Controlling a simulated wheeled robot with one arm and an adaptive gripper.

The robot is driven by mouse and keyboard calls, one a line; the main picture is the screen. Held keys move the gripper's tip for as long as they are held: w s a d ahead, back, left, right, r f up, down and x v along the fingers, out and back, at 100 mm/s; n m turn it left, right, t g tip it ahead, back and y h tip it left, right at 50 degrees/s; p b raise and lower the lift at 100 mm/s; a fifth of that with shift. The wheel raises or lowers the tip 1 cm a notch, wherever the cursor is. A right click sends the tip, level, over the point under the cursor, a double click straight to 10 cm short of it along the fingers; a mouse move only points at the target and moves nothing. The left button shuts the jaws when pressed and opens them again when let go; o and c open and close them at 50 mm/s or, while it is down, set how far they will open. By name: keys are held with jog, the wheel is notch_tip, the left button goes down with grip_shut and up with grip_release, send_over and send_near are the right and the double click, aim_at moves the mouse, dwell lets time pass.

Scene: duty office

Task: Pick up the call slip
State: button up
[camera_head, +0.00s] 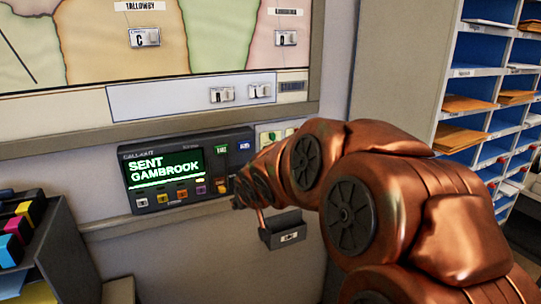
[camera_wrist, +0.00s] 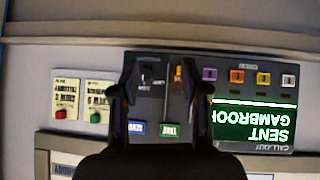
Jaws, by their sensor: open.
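I cannot make out a call slip for certain in either view. The dark call-out unit (camera_head: 165,203) is on the wall, its green screen (camera_head: 158,175) reading "SENT GAMBROOK"; the unit also shows upside down in the wrist view (camera_wrist: 202,125). My gripper (camera_head: 240,201) is at the unit's lower right end. In the wrist view my gripper (camera_wrist: 160,80) has its two dark fingers apart in front of the unit's keys, with nothing seen held between them. A small grey tray (camera_head: 283,237) with a white label is below and right of the unit; its inside is mostly hidden.
Two pale cards (camera_wrist: 82,98) with a red and a green button are beside the unit. A map board (camera_head: 200,50) is above. Blue pigeonholes (camera_head: 480,50) with envelopes stand at right, and a dark rack (camera_head: 45,250) with coloured items at lower left.

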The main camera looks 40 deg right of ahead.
jog(key=w+d+r+t+h+b, duration=0.1)
jog(key=w+d+r+t+b, duration=0.1)
jog(key=d, duration=0.4)
jog(key=w+d+r+t+h+b, duration=0.1)
jog(key=w+d+r+t, duration=0.15)
jog(key=d, duration=0.25)
jog(key=t+b, duration=0.2)
jog(key=t, duration=0.2)
send_near(274, 139)
jog(key=w, duration=0.2)
jog(key=shift+d+x, duration=0.15)
jog(key=shift+x, duration=1.75)
jog(key=shift+d+x, duration=0.15)
jog(key=shift+x, duration=1.75)
jog(key=shift+s, duration=0.1)
grip_shut()
